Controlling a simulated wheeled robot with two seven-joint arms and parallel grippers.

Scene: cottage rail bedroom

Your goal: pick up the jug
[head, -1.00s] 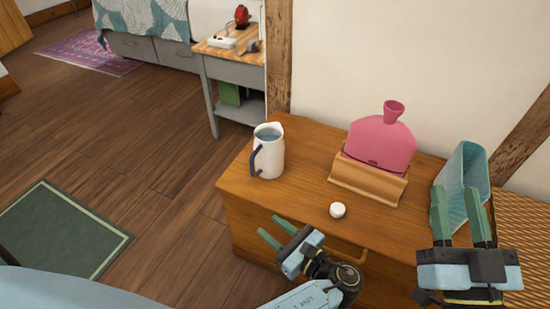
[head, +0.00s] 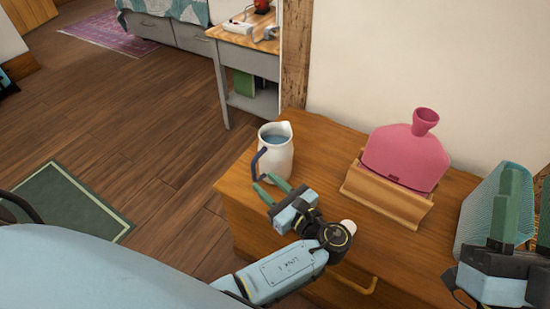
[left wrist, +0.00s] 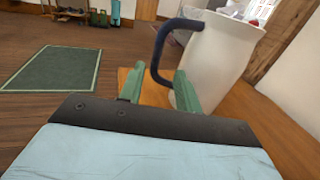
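The white jug (head: 277,157) with a dark blue handle stands upright on the left end of the wooden chest, with water-like liquid inside. My left gripper (head: 270,186) is open with its green fingertips low beside the jug's handle. In the left wrist view, the jug (left wrist: 217,60) is just ahead and its handle (left wrist: 158,55) lies between the lines of the two open fingers (left wrist: 158,88); whether they touch the jug I cannot tell. My right gripper (head: 524,210) is at the right edge, apart from the jug, its fingers spread and partly cut off.
A pink hot water bottle (head: 407,157) sits in a wooden holder (head: 385,196) on the chest (head: 325,150). A small white round thing (head: 348,226) is partly hidden behind my left wrist. A teal ribbed container (head: 480,205) stands near my right gripper.

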